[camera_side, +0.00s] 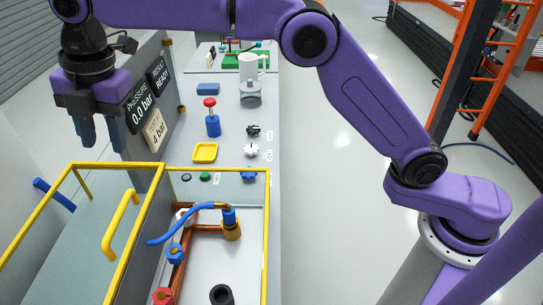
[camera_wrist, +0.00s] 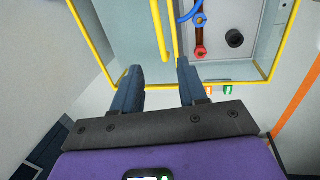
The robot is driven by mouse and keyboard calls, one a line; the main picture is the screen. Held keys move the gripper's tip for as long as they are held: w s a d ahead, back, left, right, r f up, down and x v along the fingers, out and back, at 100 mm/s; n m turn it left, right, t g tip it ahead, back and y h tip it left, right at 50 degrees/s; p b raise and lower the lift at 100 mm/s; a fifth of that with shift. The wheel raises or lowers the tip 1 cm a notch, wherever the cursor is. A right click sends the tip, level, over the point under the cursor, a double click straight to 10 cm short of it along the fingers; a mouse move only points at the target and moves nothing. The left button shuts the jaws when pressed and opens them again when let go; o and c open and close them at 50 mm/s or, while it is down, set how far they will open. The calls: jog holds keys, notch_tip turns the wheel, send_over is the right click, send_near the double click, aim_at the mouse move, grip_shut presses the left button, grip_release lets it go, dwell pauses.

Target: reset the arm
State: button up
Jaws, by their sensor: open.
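My gripper (camera_side: 98,133) is at the upper left of the side view, raised with its fingers pointing down. It hangs in front of the grey display panel and near the back left corner of the yellow-edged tank. In the wrist view my gripper (camera_wrist: 160,80) shows two dark fingers spread apart, with nothing between them. The yellow handle (camera_side: 121,222) of the tank lid lies below and apart from the fingers. The same handle (camera_wrist: 158,30) shows beyond the fingertips in the wrist view.
The tank's yellow frame (camera_side: 267,225) encloses copper pipes, a blue hose (camera_side: 185,218), a blue valve (camera_side: 175,253) and a red valve (camera_side: 163,297). The panel (camera_side: 150,100) reads 0.0 bar.

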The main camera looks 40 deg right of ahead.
jog(key=s+d+f+m, duration=0.3)
jog(key=s+d+m, duration=0.1)
jog(key=s+d, duration=0.6)
jog(key=s+d+f+m+g, duration=0.1)
jog(key=s+d+f+m, duration=0.3)
jog(key=s+d, duration=0.6)
jog(key=s+d+f+m+h, duration=0.1)
jog(key=s+d+f+m, duration=0.3)
jog(key=s+d, duration=0.6)
jog(key=d+m, duration=0.2)
jog(key=d, duration=0.5)
jog(key=shift+s+d, duration=0.25)
jog(key=shift+s, duration=0.15)
